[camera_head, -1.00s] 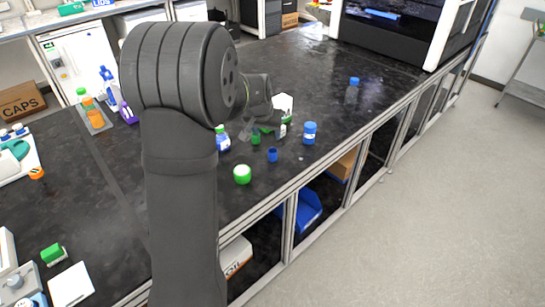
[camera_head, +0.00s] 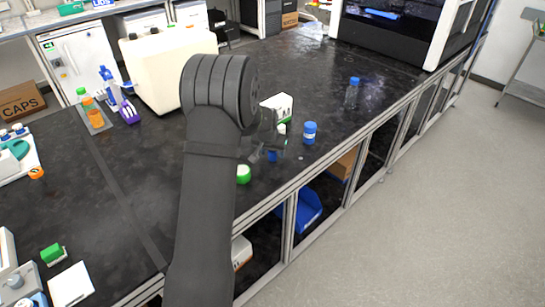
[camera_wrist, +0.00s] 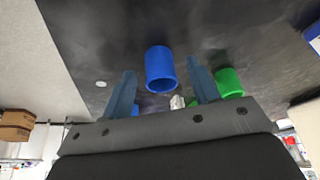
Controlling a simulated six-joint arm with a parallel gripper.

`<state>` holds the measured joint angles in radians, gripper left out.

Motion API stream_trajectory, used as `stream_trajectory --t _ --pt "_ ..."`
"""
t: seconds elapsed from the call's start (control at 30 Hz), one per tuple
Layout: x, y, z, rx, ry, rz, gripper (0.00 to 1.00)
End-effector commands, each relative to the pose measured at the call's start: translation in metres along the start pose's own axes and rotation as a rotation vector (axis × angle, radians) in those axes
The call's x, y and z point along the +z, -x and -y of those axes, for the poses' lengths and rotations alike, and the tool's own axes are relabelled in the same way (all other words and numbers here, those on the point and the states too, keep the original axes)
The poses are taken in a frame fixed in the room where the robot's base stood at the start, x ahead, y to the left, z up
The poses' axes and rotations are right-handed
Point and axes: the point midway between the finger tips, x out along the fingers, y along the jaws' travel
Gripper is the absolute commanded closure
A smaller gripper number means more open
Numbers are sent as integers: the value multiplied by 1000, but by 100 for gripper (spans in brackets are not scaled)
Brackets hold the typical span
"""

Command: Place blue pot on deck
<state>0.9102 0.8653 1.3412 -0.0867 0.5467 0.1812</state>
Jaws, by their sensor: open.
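The small blue pot (camera_head: 272,157) stands on the black bench near its front edge, partly hidden by my gripper (camera_head: 262,152) in the head view. In the wrist view, the blue pot (camera_wrist: 160,65) shows between and beyond the two open fingers of my gripper (camera_wrist: 160,72). I see a gap on both sides of the pot, and the fingers do not grip it.
A green pot (camera_wrist: 229,82) is beside the right finger in the wrist view. On the bench are a green-capped item (camera_head: 243,174), a blue-capped labelled bottle (camera_head: 309,132), a white box (camera_head: 278,107) and a clear blue-capped bottle (camera_head: 352,95). Bench right of these is mostly clear.

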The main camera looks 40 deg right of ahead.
Motion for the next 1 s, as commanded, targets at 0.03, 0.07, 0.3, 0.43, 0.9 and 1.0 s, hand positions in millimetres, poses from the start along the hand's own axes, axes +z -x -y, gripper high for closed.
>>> stream_trajectory --t 0.03,0.07,0.3,0.43,0.9,1.0 --pt "0 -5 0 0 0 0 45" --pt "0 -6 0 0 0 0 45" --pt "0 -8 0 0 0 -2 45" --pt "0 -8 0 0 0 -2 65" --pt "-1 -6 0 0 0 -2 96" --pt "-4 0 0 0 0 -3 96"
